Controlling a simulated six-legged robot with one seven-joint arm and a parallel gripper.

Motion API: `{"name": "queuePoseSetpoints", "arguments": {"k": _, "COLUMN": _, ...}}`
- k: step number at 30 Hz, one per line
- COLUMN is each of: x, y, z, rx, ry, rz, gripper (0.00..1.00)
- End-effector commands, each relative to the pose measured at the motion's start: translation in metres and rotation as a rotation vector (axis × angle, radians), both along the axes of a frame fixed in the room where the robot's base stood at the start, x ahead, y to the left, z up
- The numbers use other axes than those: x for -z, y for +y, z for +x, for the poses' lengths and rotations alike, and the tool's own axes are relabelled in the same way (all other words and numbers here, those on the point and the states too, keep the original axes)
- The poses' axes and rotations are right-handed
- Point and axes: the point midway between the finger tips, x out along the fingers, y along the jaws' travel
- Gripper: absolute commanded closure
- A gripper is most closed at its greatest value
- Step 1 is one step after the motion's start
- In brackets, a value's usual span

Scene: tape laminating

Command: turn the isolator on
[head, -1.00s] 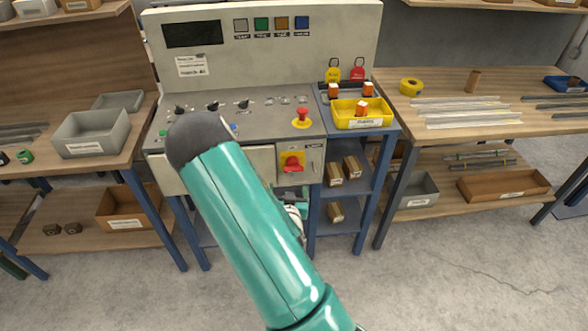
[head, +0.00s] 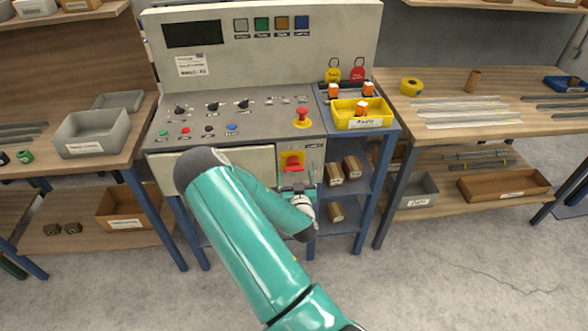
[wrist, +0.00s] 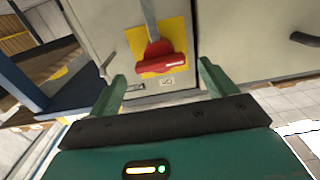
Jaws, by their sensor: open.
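The isolator is a red handle (head: 293,168) on a yellow plate (head: 291,157), on the front panel of the grey control cabinet, below its desk. In the wrist view the red handle (wrist: 162,62) and yellow plate (wrist: 146,38) are ahead of my gripper, and a thin grey bar runs from the handle to the top edge. My gripper (wrist: 162,72) is open, with one green finger to each side of the handle in the picture. Nothing is held, and I cannot tell whether the fingertips reach the handle. In the head view my gripper (head: 297,187) is just below the isolator, partly covering it.
A red emergency button (head: 303,116) and several knobs are on the desk (head: 262,122) above. A yellow bin (head: 362,115) stands on the blue shelf unit (head: 360,222) to the right. Wooden workbenches (head: 497,92) flank the cabinet. The floor (head: 430,285) in front is clear.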

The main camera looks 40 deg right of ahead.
Motion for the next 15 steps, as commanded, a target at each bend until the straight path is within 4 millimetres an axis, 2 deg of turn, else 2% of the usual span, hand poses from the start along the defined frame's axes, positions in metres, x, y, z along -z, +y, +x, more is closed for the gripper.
{"name": "queuePoseSetpoints", "arguments": {"k": 3, "x": -0.001, "y": -0.012, "z": 0.018, "rx": -0.001, "ry": -0.002, "rz": -0.002, "gripper": 0.16}}
{"name": "queuePoseSetpoints", "arguments": {"k": 6, "x": 0.0, "y": -0.019, "z": 0.028, "rx": 0.0, "ry": -0.001, "rz": -0.001, "gripper": 0.16}}
{"name": "queuePoseSetpoints", "arguments": {"k": 15, "x": 0.0, "y": -0.025, "z": 0.037, "rx": 0.0, "ry": 0.001, "rz": 0.001, "gripper": 0.16}}
